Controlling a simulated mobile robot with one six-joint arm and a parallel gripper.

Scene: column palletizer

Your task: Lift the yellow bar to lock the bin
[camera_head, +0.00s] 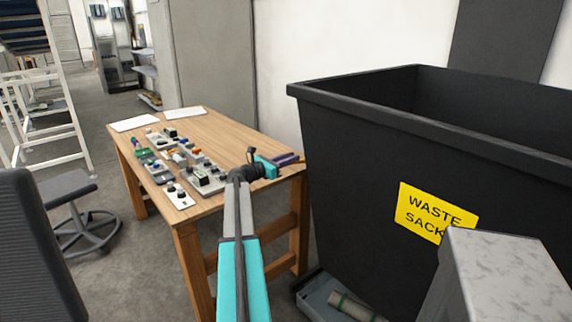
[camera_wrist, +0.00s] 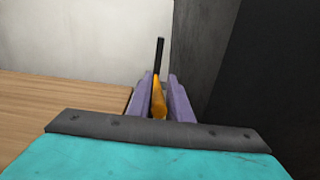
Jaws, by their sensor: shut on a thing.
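The yellow bar (camera_wrist: 159,102), with a thin black upper part, shows between the purple fingers of my gripper (camera_wrist: 163,92) in the wrist view. My gripper is shut on it. In the head view, my gripper (camera_head: 290,160) is at the right end of the wooden table, close to the left side of the black bin (camera_head: 345,165). I cannot make out the bar in the head view. The bin has a yellow "WASTE SACK" label (camera_head: 430,211) on its side, and its top is open.
The wooden table (camera_head: 215,125) holds trays of small parts (camera_head: 185,165) and white sheets (camera_head: 185,113). A grey stool (camera_head: 68,188) and a white step ladder (camera_head: 50,115) stand at the left. A pale wall (camera_head: 350,40) rises behind the bin.

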